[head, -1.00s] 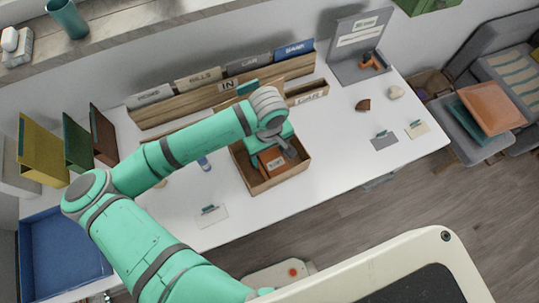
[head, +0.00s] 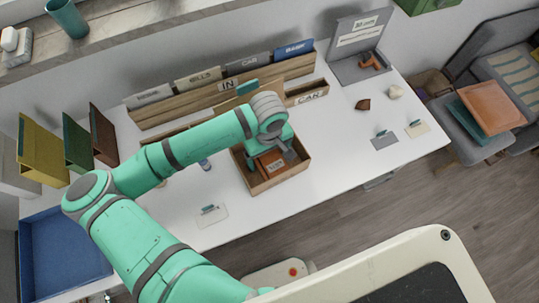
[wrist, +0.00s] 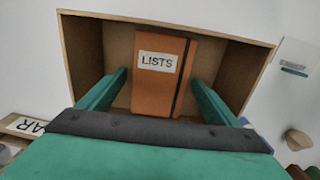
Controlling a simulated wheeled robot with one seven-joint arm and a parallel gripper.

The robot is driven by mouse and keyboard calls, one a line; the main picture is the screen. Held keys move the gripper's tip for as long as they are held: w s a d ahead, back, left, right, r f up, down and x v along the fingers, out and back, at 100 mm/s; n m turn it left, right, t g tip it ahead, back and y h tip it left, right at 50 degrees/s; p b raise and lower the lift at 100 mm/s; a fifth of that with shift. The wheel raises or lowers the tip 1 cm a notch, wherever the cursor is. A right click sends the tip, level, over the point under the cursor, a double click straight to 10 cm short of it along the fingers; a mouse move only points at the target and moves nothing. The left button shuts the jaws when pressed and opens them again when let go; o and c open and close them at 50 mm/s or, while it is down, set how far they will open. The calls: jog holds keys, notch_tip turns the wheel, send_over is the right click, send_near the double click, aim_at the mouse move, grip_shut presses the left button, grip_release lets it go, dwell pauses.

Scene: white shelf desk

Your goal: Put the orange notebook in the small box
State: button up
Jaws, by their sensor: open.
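The orange notebook (wrist: 161,86), labelled LISTS with a dark elastic band, lies inside the small brown box (wrist: 247,75). In the head view the notebook (head: 269,163) is partly hidden by my wrist, and the box (head: 291,180) stands on the white desk. My gripper (wrist: 160,82) is over the box with its two teal fingers apart, one on each side of the notebook. A gap shows between each finger and the notebook in the wrist view. In the head view my wrist hides the fingertips.
A wooden file rack (head: 190,101) stands along the back of the desk. Upright yellow, green and brown binders (head: 42,151) stand at the left, above a blue tray (head: 62,250). A grey box file (head: 359,48) stands at the back right. The front right of the desk is mostly clear.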

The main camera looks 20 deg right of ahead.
aim_at(270, 159)
notch_tip(270, 159, up, 12)
dwell(0.4)
jog(key=shift+s+d+f, duration=0.1)
dwell(0.5)
